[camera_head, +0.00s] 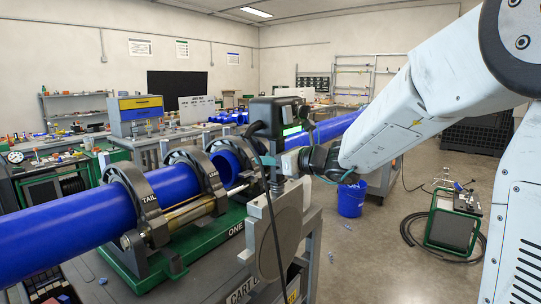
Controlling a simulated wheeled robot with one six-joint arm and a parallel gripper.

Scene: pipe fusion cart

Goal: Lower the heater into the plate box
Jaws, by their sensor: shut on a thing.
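The heater has a round grey plate (285,228) that hangs upright at the front of the cart, with a dark cable running down across it. My gripper (287,163) is shut on the heater's upper part, above the plate. A grey box (312,250) on the cart's near side, which looks like the plate box, stands around and below the plate. The plate's lower edge overlaps the box in this view. I cannot tell how deep the plate sits or whether it touches the walls. The fingertips are small and partly hidden.
The green fusion machine (178,262) holds blue pipe (60,232) in dark ring clamps (140,200), left of the heater. A black control unit (277,112) stands behind my gripper. A blue bucket (351,199) and a green-framed unit (452,228) are on the floor right, with open floor between.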

